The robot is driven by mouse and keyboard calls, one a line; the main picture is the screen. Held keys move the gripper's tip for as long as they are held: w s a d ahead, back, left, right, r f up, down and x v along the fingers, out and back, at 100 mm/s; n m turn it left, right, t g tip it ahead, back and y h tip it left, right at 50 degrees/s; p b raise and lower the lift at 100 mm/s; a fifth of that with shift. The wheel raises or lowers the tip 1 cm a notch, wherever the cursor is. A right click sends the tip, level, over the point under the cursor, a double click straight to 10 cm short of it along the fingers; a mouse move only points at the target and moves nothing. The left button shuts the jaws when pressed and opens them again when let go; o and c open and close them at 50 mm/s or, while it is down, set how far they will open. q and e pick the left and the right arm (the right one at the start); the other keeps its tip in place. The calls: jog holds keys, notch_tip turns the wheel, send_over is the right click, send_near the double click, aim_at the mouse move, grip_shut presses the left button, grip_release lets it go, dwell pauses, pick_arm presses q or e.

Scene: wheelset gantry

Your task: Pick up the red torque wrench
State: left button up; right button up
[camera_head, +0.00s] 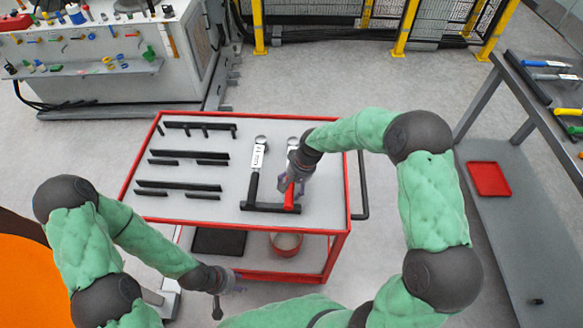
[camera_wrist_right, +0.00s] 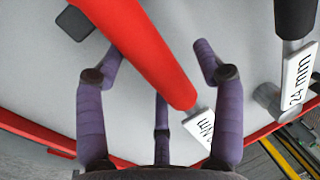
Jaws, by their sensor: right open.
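The red torque wrench (camera_head: 289,196) lies on the top of the red-edged cart, its red handle on the black holder and its white label partly hidden by my right gripper. In the right wrist view, its red handle (camera_wrist_right: 140,45) runs between the spread purple fingers. My right gripper (camera_head: 294,186) is open right over the handle; I cannot tell whether any finger touches it. A black-handled wrench (camera_head: 254,172) labelled 24 mm lies just left of it, also seen in the right wrist view (camera_wrist_right: 298,75). My left gripper (camera_head: 230,284) is low in front of the cart, and its fingers are too small to judge.
The cart (camera_head: 222,221) carries several black holder bars (camera_head: 178,185) on its left half. Its lower shelf holds a red bucket (camera_head: 286,244). A workbench (camera_head: 540,100) with tools stands at the right, with a red tray (camera_head: 489,179) below. A tool-covered machine stands back left.

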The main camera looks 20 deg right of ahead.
jog(key=shift+f, duration=0.1)
jog(key=shift+c, duration=0.3)
jog(key=shift+w, duration=0.1)
grip_shut()
